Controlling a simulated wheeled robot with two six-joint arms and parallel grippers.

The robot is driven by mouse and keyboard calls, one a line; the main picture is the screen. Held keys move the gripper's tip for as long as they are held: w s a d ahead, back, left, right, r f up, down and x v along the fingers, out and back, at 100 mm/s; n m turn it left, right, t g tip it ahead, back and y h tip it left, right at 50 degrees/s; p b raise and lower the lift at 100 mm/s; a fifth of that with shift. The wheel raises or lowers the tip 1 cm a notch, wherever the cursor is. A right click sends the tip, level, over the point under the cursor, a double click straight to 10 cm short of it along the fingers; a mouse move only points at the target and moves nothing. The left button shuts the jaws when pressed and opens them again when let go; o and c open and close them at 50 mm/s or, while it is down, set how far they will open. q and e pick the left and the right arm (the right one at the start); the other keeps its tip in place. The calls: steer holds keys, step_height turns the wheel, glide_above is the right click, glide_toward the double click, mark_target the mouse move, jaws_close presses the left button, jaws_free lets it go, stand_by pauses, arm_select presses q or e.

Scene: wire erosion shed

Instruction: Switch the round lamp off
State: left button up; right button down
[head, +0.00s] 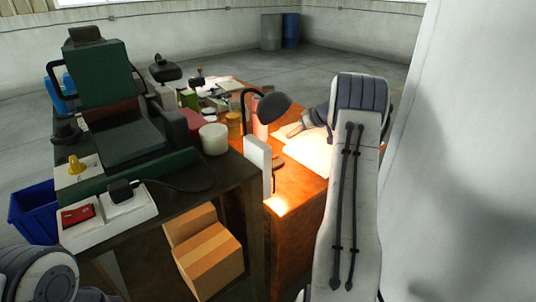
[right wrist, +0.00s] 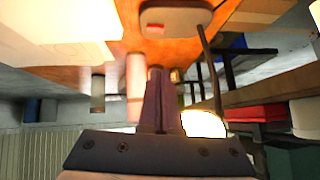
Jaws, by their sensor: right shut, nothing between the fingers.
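The round lamp (head: 272,106) has a dark domed shade on a curved neck and stands on the orange-brown desk. Bright light falls on the papers below, so it is lit. In the right wrist view its shade glows (right wrist: 203,124), and its grey base (right wrist: 180,18) carries a small red switch (right wrist: 153,29). My right gripper (head: 286,131) reaches in from the right, just below and beside the shade. Its fingers (right wrist: 156,72) are shut and empty, pointing toward the base, apart from the switch. My left gripper is out of view.
A white upright panel (head: 257,154) stands at the desk's near edge. The dark table at left holds a green machine (head: 103,68), a white cylinder (head: 214,139) and a white block with a red rocker (head: 78,215). Cardboard boxes (head: 210,262) sit below. A pale wall closes the right.

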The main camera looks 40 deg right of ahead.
steer(key=p, duration=0.2)
glide_above(274, 156)
steer(key=s, duration=0.2)
step_height(274, 156, down, 7)
step_height(274, 156, down, 3)
steer(key=shift+r, duration=0.2)
steer(key=shift+a+f, duration=0.15)
steer(key=shift+f, duration=0.65)
